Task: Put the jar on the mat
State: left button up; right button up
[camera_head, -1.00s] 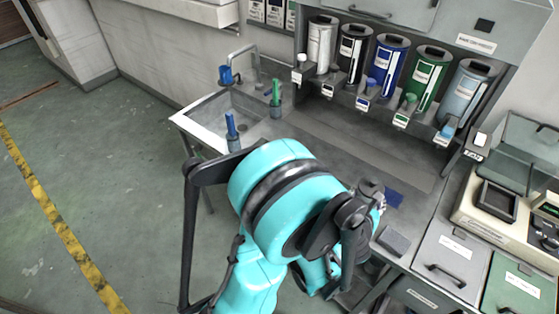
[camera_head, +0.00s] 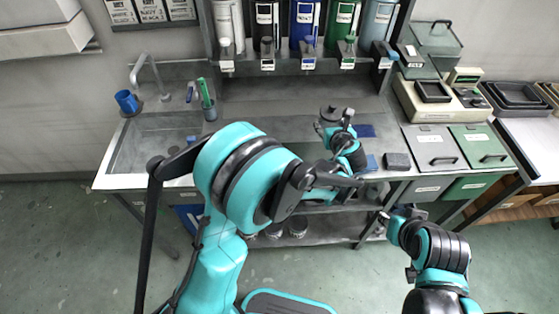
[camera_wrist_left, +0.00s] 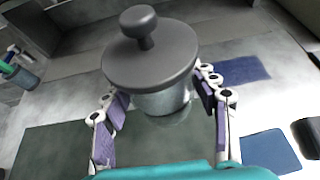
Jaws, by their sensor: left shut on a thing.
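The left gripper is shut on the jar. A dark green mat (camera_wrist_left: 50,146) lies below and left of the jar in the wrist view. Blue flat pieces (camera_wrist_left: 240,70) (camera_wrist_left: 269,151) lie to its right. Whether the jar touches the surface is unclear. My right gripper (camera_head: 386,222) is low at right, its fingers too small to judge.
Labelled canisters (camera_head: 304,22) line the back. A dark block (camera_head: 397,161), grey lidded bin (camera_head: 433,142) and green lidded bin (camera_head: 477,140) stand at right. The back worktop is clear.

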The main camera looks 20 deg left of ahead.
pick_arm(q)
jog(key=w+d+r, duration=0.1)
jog(key=w+d, duration=0.1)
jog(key=d, duration=0.3)
jog(key=w+d+r, duration=0.2)
jog(key=d, duration=0.4)
jog(key=s+a+f+b, duration=0.1)
jog(key=s+a+f, duration=0.1)
jog(key=a, duration=0.1)
jog(key=s+a+f+b, duration=0.2)
jog(key=a, duration=0.1)
jog(key=s+a+f+b, duration=0.1)
jog(key=s+a+f, duration=0.2)
jog(key=shift+s, duration=0.1)
jog(key=shift+s+f+b, duration=0.1)
jog(key=shift+f+b, duration=1.15)
jog(key=shift+f, duration=0.7)
jog(key=shift+f, duration=0.2)
jog(key=o, duration=1.7)
jog(key=shift+r, duration=0.1)
